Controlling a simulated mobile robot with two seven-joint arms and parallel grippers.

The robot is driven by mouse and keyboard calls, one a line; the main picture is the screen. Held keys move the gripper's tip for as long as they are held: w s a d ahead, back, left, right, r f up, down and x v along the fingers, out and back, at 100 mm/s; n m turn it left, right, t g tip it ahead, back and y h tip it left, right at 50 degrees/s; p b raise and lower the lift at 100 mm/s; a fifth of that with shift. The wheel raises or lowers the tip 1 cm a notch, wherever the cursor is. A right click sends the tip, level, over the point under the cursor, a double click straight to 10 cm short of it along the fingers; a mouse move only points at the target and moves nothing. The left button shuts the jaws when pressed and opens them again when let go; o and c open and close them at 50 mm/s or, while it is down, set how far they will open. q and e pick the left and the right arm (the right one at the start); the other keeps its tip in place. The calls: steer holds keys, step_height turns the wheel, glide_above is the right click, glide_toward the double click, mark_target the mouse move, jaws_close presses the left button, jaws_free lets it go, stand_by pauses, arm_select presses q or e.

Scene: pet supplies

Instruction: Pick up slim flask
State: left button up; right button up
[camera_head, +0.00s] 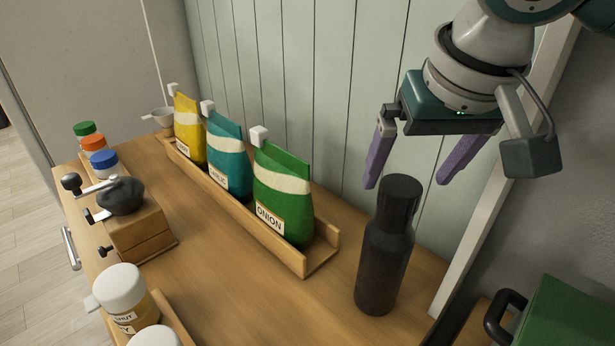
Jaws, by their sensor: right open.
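The slim flask (384,262) is a dark, upright bottle with a black cap. It stands on the wooden counter, right of the tray of bags. My right gripper (408,183) hangs just above and behind its cap, coming down from the upper right. Its two purple fingers are spread wide apart, with nothing between them. The fingertips look close to the cap's height, but I cannot tell the exact gap. My left gripper is not in view.
A wooden tray (321,259) holds yellow, teal and green bags (283,196) left of the flask. A green case (568,312) is at the lower right. A panelled wall stands behind.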

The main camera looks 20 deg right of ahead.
mark_target(384, 259)
steer(key=shift+x, duration=1.2)
steer(key=x, duration=0.5)
steer(key=shift+s+a+f, duration=0.1)
steer(key=shift+f, duration=0.35)
jaws_close()
